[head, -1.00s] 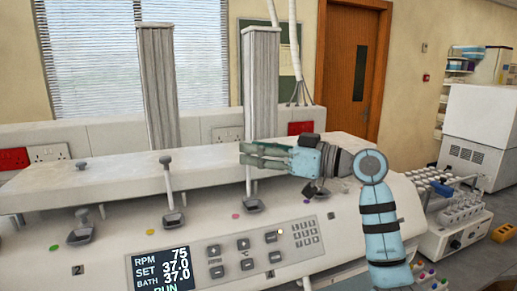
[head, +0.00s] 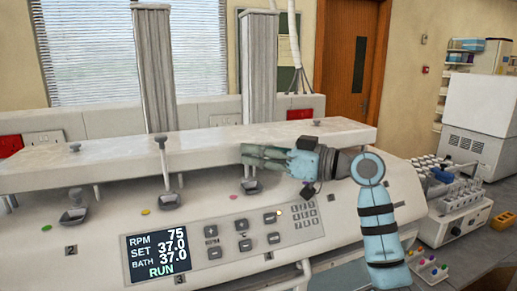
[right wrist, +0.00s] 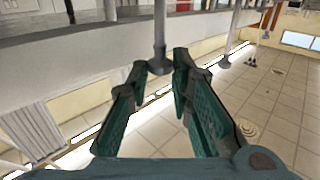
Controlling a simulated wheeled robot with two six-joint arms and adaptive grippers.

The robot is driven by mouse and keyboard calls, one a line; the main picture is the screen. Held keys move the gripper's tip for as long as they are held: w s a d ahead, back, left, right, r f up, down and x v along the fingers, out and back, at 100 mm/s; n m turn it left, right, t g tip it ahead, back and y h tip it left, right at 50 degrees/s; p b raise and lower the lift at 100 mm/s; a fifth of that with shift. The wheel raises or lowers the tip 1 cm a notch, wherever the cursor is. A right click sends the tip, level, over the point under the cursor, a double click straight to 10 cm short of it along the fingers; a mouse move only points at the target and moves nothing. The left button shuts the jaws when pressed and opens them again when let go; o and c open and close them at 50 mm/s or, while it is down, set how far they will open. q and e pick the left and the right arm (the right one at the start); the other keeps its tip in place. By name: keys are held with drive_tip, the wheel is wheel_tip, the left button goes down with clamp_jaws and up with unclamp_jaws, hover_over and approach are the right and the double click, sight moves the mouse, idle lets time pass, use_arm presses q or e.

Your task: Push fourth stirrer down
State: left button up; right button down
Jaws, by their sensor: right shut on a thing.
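The fourth stirrer (head: 250,186) is a grey rod in a dark flared seat on the sloping front of the white bath unit. My right gripper (head: 249,156) reaches in from the right and is shut on it. The gripper hides its upper part in the head view. In the right wrist view the rod (right wrist: 160,35) stands at my fingertips (right wrist: 160,68). To the left, the third stirrer (head: 163,165) stands tall, its top above the shelf edge. Further left, the second stirrer (head: 75,196) sits low in its seat. My left gripper is not in view.
A display (head: 158,258) and keypad (head: 245,240) lie on the front panel below.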

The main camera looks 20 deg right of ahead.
drive_tip(key=shift+r, duration=0.1)
drive_tip(key=c, duration=1.7)
unclamp_jaws()
drive_tip(key=shift+o, duration=1.2)
drive_tip(key=shift+a, duration=0.1)
drive_tip(key=shift+w+a, duration=0.1)
drive_tip(key=shift+w, duration=0.1)
drive_tip(key=v, duration=1.2)
